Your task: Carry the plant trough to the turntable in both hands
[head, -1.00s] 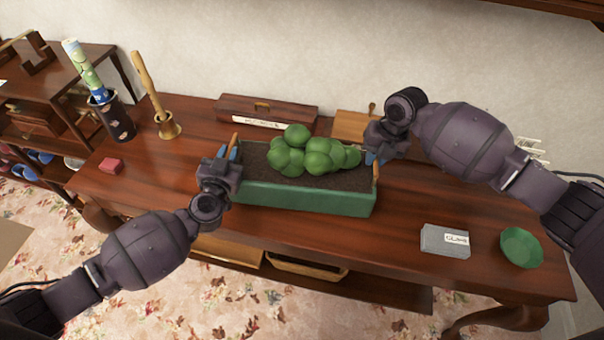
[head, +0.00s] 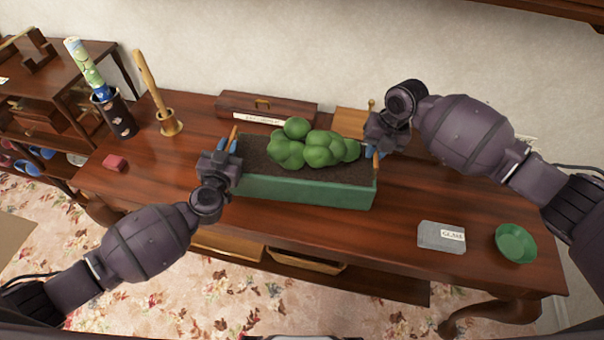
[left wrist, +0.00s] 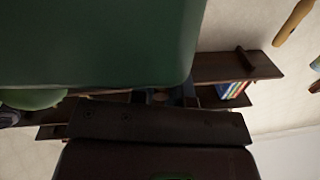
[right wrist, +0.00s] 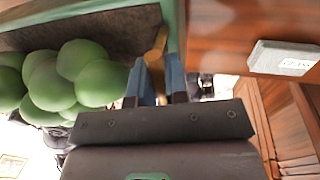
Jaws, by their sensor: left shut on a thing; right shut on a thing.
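The plant trough (head: 305,190) is a long green box with dark soil and round green plants (head: 318,149), and has a wooden handle at each end. It looks level over the middle of the table; I cannot tell whether it touches the wood. My left gripper (head: 228,147) is shut on the left handle (head: 234,133). My right gripper (head: 376,152) is shut on the right handle (head: 376,164), which also shows between the blue fingers in the right wrist view (right wrist: 156,50). The trough's green side (left wrist: 100,45) fills much of the left wrist view. I cannot make out a turntable.
Behind the trough lie a dark wooden case (head: 266,107) and a wooden board (head: 352,121). At right are a grey box (head: 441,237) and green bowl (head: 515,243).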

